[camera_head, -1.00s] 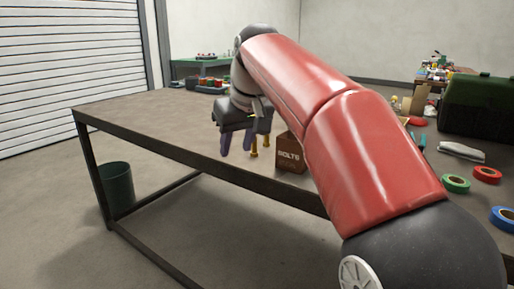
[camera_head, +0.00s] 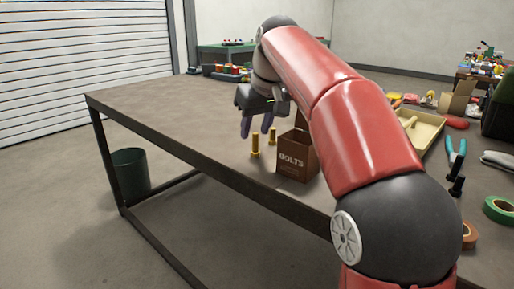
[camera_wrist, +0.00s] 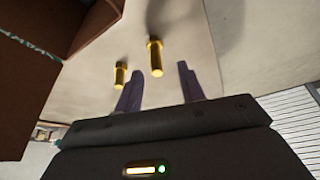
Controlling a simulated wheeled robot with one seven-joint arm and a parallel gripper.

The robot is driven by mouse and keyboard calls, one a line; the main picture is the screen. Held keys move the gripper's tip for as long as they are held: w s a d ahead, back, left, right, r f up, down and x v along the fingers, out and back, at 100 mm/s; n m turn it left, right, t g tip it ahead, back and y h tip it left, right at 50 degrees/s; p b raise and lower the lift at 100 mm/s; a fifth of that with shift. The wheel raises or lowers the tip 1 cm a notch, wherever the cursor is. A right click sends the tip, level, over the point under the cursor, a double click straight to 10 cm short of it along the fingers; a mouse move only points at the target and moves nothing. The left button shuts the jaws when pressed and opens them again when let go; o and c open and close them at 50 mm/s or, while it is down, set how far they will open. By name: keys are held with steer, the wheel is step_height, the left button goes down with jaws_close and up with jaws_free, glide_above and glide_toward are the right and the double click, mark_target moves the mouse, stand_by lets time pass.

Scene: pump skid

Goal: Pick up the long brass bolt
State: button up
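Two brass bolts stand on the table beside the open brown box. The longer-looking bolt (camera_head: 255,145) is farther from the box; it also shows in the wrist view (camera_wrist: 155,57). The shorter-looking bolt (camera_head: 272,136) stands nearer the box and shows left of the other in the wrist view (camera_wrist: 119,75). My gripper (camera_head: 257,127) has two purple fingers, apart and empty, above and beyond the bolts in the head view. In the wrist view my gripper (camera_wrist: 160,87) is open, with the longer-looking bolt ahead of the gap between its fingers, not touching them.
The brown box marked BOLTS (camera_head: 297,160) stands right beside the bolts. A tan tray (camera_head: 424,130), pliers (camera_head: 456,152) and tape rolls lie farther right, past my arm. The tabletop left of my gripper (camera_head: 165,99) is clear. A green bin (camera_head: 130,172) stands on the floor.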

mark_target(255, 133)
steer(key=b+x, duration=0.1)
steer(key=x, duration=0.3)
steer(key=shift+w+d+f, duration=0.1)
steer(key=shift+w+f, duration=0.1)
steer(key=shift+f, duration=0.1)
jaws_close()
